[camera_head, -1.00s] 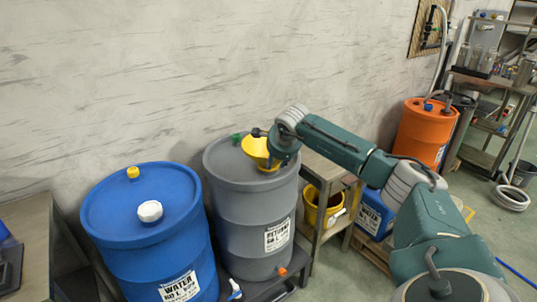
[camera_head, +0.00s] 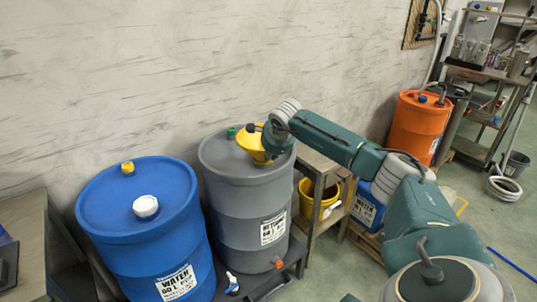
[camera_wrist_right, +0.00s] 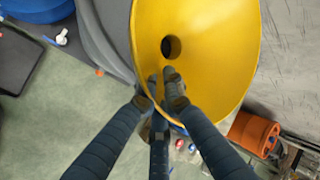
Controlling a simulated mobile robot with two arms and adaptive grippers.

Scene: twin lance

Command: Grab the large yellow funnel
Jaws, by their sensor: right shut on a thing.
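The large yellow funnel (camera_head: 252,146) is at the top of the grey drum (camera_head: 247,202), looking tilted. My right gripper (camera_head: 268,150) is at its right side and shut on it. In the right wrist view the funnel (camera_wrist_right: 212,45) fills the upper middle, with its dark round hole showing. The fingers of the right gripper (camera_wrist_right: 164,84) close on the funnel's wall near that hole. Whether the spout is clear of the drum is hidden. My left gripper is not in view.
A blue drum (camera_head: 141,215) with white and yellow caps stands left of the grey drum. A metal shelf with a yellow bucket (camera_head: 318,199) is to the right. An orange drum (camera_head: 419,127) stands farther back. A plain wall (camera_head: 180,60) is close behind the drums.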

